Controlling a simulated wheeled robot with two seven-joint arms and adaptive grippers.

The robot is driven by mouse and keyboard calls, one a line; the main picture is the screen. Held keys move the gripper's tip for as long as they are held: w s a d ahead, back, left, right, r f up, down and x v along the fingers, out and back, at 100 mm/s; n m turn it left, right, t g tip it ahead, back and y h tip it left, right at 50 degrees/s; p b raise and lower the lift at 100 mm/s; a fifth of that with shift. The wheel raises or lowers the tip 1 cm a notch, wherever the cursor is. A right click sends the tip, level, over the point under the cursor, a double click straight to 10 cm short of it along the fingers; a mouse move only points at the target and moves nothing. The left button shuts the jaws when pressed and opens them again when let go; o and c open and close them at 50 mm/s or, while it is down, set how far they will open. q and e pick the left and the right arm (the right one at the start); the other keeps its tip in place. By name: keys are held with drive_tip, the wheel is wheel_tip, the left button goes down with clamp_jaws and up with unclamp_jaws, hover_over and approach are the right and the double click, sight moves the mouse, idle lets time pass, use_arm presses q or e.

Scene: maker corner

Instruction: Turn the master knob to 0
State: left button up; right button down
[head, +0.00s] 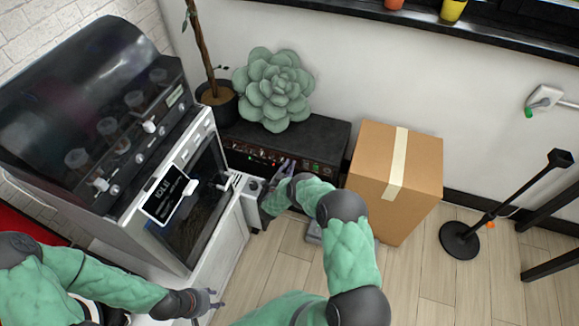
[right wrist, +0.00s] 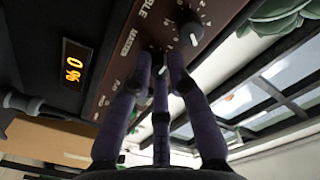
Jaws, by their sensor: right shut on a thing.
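The amplifier (head: 312,130) is a black box on the floor against the wall, its lit control panel facing me. In the right wrist view its brown panel (right wrist: 118,62) carries a MASTER label and a numbered dial. My right gripper (right wrist: 160,58) is shut on the master knob (right wrist: 161,70), which is mostly hidden between the fingers. A small display (right wrist: 75,66) beside it appears to read 0 % in orange digits. In the head view the right gripper (head: 285,168) reaches the panel. My left gripper (head: 212,299) is open and empty at the lower left, away from the amplifier.
A green succulent (head: 272,90) sits on the amplifier. A cardboard box (head: 415,190) stands to its right and a potted plant (head: 222,103) behind left. A white and black machine (head: 165,150) fills the left. Wooden floor (head: 420,280) is free at the lower right.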

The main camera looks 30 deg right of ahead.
drive_tip(key=n, duration=0.6)
drive_tip(key=shift+a+f+n, duration=0.1)
drive_tip(key=shift+n, duration=0.2)
drive_tip(key=n, duration=0.5)
drive_tip(key=shift+n, duration=0.3)
drive_tip(key=shift+f, duration=0.1)
drive_tip(key=c, duration=1.2)
unclamp_jaws()
drive_tip(key=v, duration=1.2)
drive_tip(key=shift+f, duration=0.1)
